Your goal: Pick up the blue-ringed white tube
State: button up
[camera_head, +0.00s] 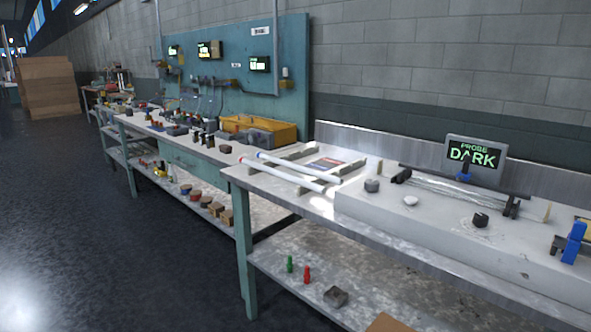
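The blue-ringed white tube (300,168) lies on the near workbench, left of the display. Its blue mark is at its far left end. It rests across low wooden-looking supports (309,188). A second white tube (284,175) with a red mark at its left end lies beside it, nearer the bench's front edge, roughly parallel and apart from it. My gripper is not in view.
A raised pale slab (450,232) to the right holds clear rods, a grey puck (372,185) and a blue clamp (573,243). A display (475,154) reads "PROBE DARK". A lower shelf (300,250) holds small parts. The floor (110,240) at left is open.

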aim_at(337, 181)
jog(key=i+u, duration=0.25)
jog(key=i, duration=1.95)
